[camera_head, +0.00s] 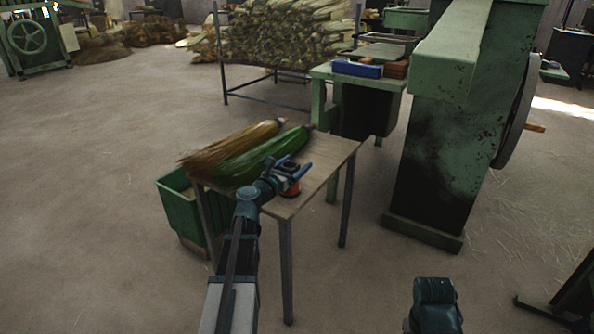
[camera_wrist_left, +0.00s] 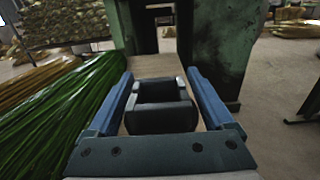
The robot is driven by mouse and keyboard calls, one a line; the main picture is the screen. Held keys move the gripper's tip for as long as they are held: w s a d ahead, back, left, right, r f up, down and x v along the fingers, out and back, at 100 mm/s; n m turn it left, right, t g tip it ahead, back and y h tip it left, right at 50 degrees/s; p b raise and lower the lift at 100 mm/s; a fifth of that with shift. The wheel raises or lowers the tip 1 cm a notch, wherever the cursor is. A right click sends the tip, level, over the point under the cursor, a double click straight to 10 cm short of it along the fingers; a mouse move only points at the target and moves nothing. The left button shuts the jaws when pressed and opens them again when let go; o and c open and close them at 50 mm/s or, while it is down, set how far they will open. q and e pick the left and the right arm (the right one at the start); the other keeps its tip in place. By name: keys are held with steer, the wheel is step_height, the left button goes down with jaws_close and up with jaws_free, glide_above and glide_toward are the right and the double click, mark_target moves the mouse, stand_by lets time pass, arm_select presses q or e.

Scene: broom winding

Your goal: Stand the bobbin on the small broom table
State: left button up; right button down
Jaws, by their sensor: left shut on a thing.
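The small broom table (camera_head: 318,170) has a light wooden top and thin metal legs. My left gripper (camera_head: 294,171) is over its right front part, with blue fingers. It is shut on a reddish-orange piece, which looks like the bobbin (camera_head: 291,189), low at the tabletop; whether its base touches the wood I cannot tell. In the left wrist view the blue fingers (camera_wrist_left: 162,95) flank a dark frame, and no red shows there. Most of the bobbin is hidden by the gripper. Only a dark part of my right arm shows at the bottom; its gripper is out of view.
A green broom bundle (camera_head: 262,157) and a straw-coloured bundle (camera_head: 230,145) lie on the table's left part. A green crate (camera_head: 182,212) stands at its left. A big green machine (camera_head: 435,150) stands to the right. The tabletop's back right is clear.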

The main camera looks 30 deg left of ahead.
arm_select(q)
steer(key=shift+r, duration=0.1)
steer(key=shift+f, duration=0.25)
steer(key=o, duration=1.1)
steer(key=shift+r, duration=0.1)
steer(key=shift+o, duration=0.3)
steer(key=shift+r, duration=0.3)
steer(key=s, duration=0.8)
steer(key=s+a, duration=0.1)
steer(key=s, duration=0.3)
steer(key=shift+f, duration=0.15)
